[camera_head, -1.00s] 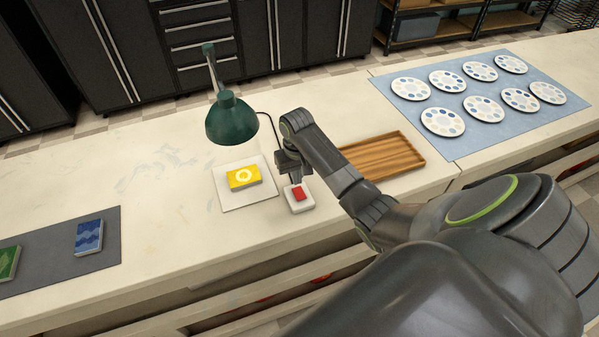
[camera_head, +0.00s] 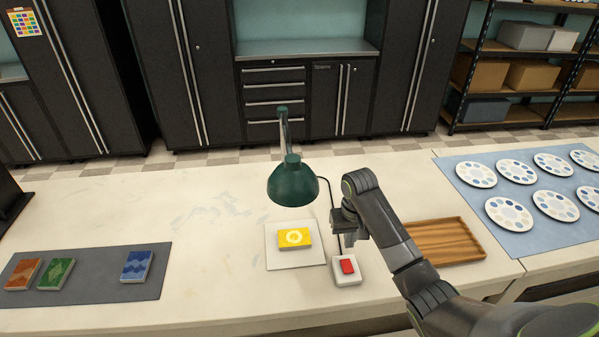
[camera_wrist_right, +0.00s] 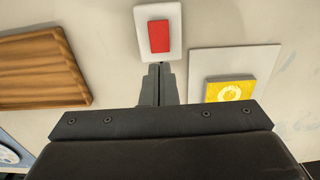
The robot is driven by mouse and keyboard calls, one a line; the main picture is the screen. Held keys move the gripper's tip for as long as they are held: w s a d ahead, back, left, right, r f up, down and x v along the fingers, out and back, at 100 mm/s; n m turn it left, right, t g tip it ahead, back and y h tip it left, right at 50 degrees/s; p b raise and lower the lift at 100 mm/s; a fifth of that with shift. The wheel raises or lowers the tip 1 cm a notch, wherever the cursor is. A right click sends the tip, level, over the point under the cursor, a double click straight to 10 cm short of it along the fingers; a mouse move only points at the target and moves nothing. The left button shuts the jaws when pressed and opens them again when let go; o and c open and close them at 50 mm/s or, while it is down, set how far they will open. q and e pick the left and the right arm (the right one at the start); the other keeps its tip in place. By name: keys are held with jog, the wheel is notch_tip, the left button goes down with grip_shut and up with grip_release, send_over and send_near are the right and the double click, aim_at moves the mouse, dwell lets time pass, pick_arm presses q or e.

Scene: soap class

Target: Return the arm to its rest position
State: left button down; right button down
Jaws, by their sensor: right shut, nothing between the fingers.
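My right arm reaches in from the lower right in the head view. Its gripper (camera_head: 347,243) is shut and empty, above the table just behind a white switch box with a red button (camera_head: 347,267). In the right wrist view the shut fingers (camera_wrist_right: 158,84) point toward the red button (camera_wrist_right: 159,36), with no contact visible. A yellow soap-like block (camera_head: 294,238) with a pale ring lies on a white square plate (camera_head: 282,259) under a green lamp (camera_head: 293,185). My left gripper is not in view.
A wooden tray (camera_head: 443,241) lies right of my right arm. A blue mat (camera_head: 470,204) with several round palettes is at the far right. A grey mat (camera_head: 100,280) with red, green and blue blocks lies at the left.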

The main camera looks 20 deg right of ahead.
jog(key=shift+n+t, duration=0.4)
jog(key=s+f, duration=0.1)
jog(key=s, duration=0.1)
jog(key=s+f, duration=0.2)
jog(key=s+a+f, duration=0.1)
jog(key=s, duration=0.2)
jog(key=shift+s+a+f, duration=0.1)
jog(key=shift+f, duration=0.15)
jog(key=s+a+r+n+t+h, duration=0.1)
jog(key=s+r+t+h, duration=0.2)
jog(key=s, duration=2)
notch_tip(320, 180, down, 30)
jog(key=d+g+y+b, duration=0.1)
jog(key=y+b, duration=0.1)
jog(key=b, duration=0.5)
jog(key=s+f+b, duration=0.2)
jog(key=s+f, duration=0.3)
jog(key=f, duration=0.3)
jog(key=s+f+g+b, duration=0.1)
jog(key=s+f+b, duration=0.2)
jog(key=s+f, duration=0.2)
jog(key=s+a+f+b, duration=0.1)
jog(key=s+f, duration=0.4)
jog(key=f, duration=0.6)
jog(key=shift+g+b, duration=0.3)
jog(key=shift+b, duration=0.45)
